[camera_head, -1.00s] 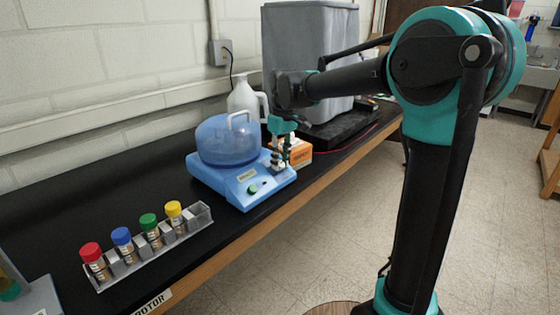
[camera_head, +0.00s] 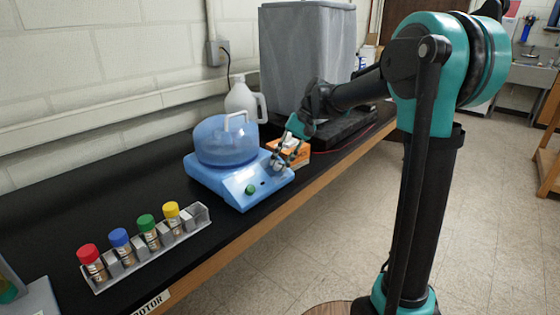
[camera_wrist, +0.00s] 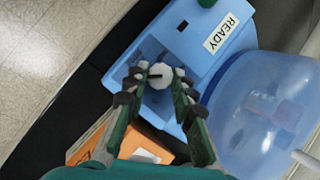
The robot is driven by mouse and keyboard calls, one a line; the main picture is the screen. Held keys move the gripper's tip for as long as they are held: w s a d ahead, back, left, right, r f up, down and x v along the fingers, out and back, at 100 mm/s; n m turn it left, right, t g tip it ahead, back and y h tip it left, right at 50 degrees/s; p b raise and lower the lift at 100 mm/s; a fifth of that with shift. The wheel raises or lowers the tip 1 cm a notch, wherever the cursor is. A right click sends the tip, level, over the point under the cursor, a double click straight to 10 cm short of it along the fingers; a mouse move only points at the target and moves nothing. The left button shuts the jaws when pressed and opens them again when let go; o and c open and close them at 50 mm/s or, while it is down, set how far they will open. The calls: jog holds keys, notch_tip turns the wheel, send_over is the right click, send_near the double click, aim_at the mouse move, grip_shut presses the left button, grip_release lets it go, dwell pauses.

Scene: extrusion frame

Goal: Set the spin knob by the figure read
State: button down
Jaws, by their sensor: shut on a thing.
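The blue centrifuge (camera_head: 212,178) stands on the black bench with its clear blue domed lid (camera_wrist: 270,110) closed. The spin knob (camera_wrist: 160,74) is a pale round knob with a dark pointer line, on the blue front panel. In the wrist view the line points to the left. My gripper (camera_wrist: 158,80) is shut on the knob, a finger on each side. In the head view my gripper (camera_head: 279,160) is at the panel's right end and mostly hides the knob. A READY label (camera_wrist: 222,33) is on the panel. No figure beside the knob is legible.
A green button (camera_head: 250,189) is on the panel's left part. An orange box (camera_head: 291,152) stands right beside the centrifuge, close to my gripper. A white jug (camera_head: 243,102) is behind. A rack (camera_head: 150,251) holds several capped tubes at front left.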

jog(key=m+y, duration=0.2)
jog(key=m, duration=0.1)
jog(key=m+t+y, duration=0.1)
jog(key=m, duration=0.1)
jog(key=shift+d+f, duration=0.1)
jog(key=shift+d, duration=0.15)
jog(key=m+y, duration=0.1)
jog(key=m, duration=0.1)
jog(key=m+t+y, duration=0.1)
jog(key=m, duration=0.1)
jog(key=shift+s+d+f+m+t, duration=0.1)
jog(key=shift+s+f+m+t, duration=0.1)
jog(key=shift+m+t, duration=0.15)
jog(key=m+t, duration=0.1)
jog(key=m, duration=0.1)
jog(key=m+t, duration=0.1)
jog(key=m, duration=0.1)
jog(key=m+t+y, duration=0.1)
jog(key=m, duration=0.1)
jog(key=shift+s, duration=0.25)
jog(key=shift+s+f+m+t, duration=0.1)
jog(key=shift+m+t, duration=0.7)
jog(key=shift+m, duration=0.7)
jog(key=shift+s+m+t, duration=0.1)
jog(key=shift+m+t, duration=0.65)
jog(key=shift+m, duration=0.7)
jog(key=c, duration=1.3)
grip_release()
jog(key=shift+o, duration=0.2)
